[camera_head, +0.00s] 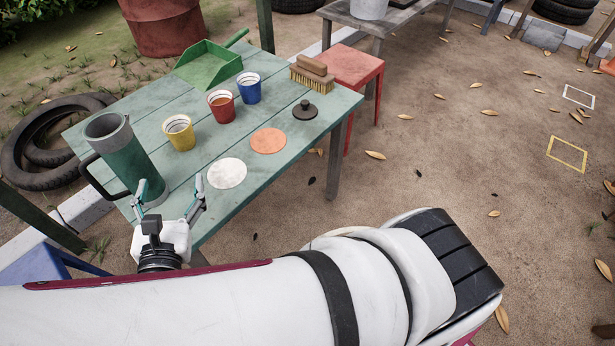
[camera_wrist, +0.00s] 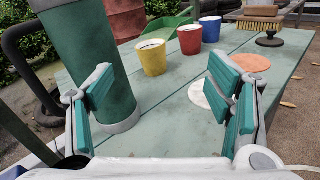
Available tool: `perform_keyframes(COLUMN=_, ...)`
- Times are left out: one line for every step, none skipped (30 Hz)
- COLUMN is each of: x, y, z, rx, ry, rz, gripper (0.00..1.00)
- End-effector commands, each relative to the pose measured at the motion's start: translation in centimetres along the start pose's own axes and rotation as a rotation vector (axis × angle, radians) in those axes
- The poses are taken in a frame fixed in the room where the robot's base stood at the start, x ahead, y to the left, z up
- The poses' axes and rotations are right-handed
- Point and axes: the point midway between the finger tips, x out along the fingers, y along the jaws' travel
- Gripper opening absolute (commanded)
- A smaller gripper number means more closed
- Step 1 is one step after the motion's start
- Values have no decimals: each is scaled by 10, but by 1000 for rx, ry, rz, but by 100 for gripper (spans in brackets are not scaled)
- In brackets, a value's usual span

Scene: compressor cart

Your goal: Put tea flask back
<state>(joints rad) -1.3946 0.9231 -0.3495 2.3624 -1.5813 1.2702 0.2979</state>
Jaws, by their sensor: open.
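The tea flask (camera_head: 128,160) is a tall dark green cylinder with grey bands at top and base and a black handle on its left. It stands at the near left of the green table (camera_head: 205,215), its top looking open. In the wrist view the flask (camera_wrist: 95,50) fills the left side, its base on the table. My gripper (camera_head: 169,190) is open and empty at the table's near edge, just in front of the flask. In the wrist view the left finger of my gripper (camera_wrist: 160,88) overlaps the flask; I cannot tell whether they touch.
A white disc (camera_head: 227,173), an orange disc (camera_head: 268,141) and a black knobbed lid (camera_head: 305,110) lie right of the flask. Yellow (camera_head: 179,135), red (camera_head: 221,108) and blue (camera_head: 248,90) cups stand behind. A dustpan (camera_head: 208,65) and brush (camera_head: 312,73) lie farther back.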

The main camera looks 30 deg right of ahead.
Motion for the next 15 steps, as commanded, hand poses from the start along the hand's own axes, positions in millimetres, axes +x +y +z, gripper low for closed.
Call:
perform_keyframes(x=12, y=-17, z=21, rx=71, ry=-1, rz=-106, gripper=73)
perform_keyframes(x=17, y=-28, z=32, rx=107, ry=-3, rz=-167, gripper=73)
perform_keyframes(x=23, y=-44, z=46, rx=156, ry=-5, rz=-249, gripper=73)
perform_keyframes(x=26, y=-56, z=55, rx=191, ry=-7, rz=-310, gripper=73)
perform_keyframes(x=29, y=-68, z=65, rx=228, ry=-9, rz=-370, gripper=73)
perform_keyframes(x=32, y=-83, z=77, rx=277, ry=-10, rz=-450, gripper=73)
perform_keyframes(x=33, y=-96, z=85, rx=312, ry=-12, rz=-509, gripper=73)
perform_keyframes(x=33, y=-108, z=94, rx=348, ry=-13, rz=-568, gripper=73)
perform_keyframes(x=32, y=-123, z=104, rx=396, ry=-14, rz=-645, gripper=73)
perform_keyframes(x=31, y=-135, z=112, rx=432, ry=-15, rz=-703, gripper=73)
perform_keyframes(x=29, y=-146, z=118, rx=470, ry=-15, rz=-760, gripper=73)
perform_keyframes(x=26, y=-161, z=128, rx=520, ry=-15, rz=-836, gripper=73)
perform_keyframes(x=22, y=-172, z=134, rx=556, ry=-15, rz=-891, gripper=73)
perform_keyframes(x=18, y=-182, z=140, rx=594, ry=-13, rz=-946, gripper=73)
perform_keyframes(x=12, y=-196, z=147, rx=645, ry=-12, rz=-1019, gripper=73)
